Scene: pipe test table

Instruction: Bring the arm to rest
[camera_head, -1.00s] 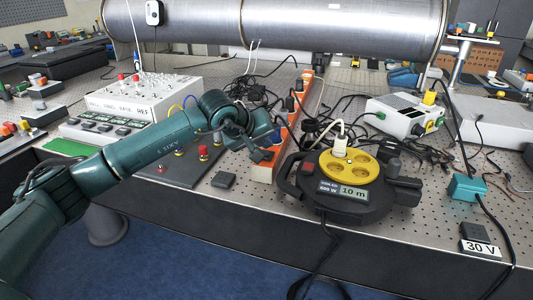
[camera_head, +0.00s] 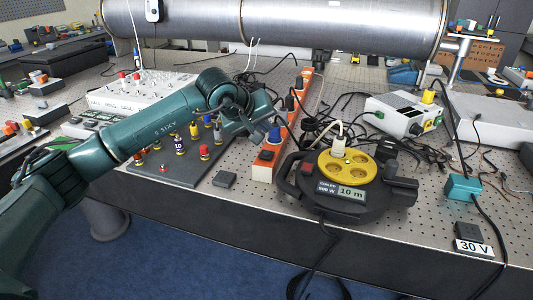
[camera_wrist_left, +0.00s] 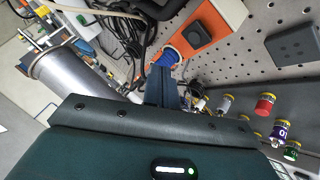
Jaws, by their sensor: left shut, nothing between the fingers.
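My left arm comes in from the left over the table in the head view. Its dark teal gripper (camera_head: 266,136) hangs above the bench beside the orange power strip (camera_head: 267,160). I cannot tell from the wrist view how high the fingertips are above these. My right gripper is not in view.
A black cable reel (camera_head: 345,205) with a yellow socket disc stands right of the gripper. A grey board (camera_head: 185,168) with coloured terminals lies under my forearm. A large metal pipe (camera_head: 300,25) spans the back. Loose black cables lie behind the reel.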

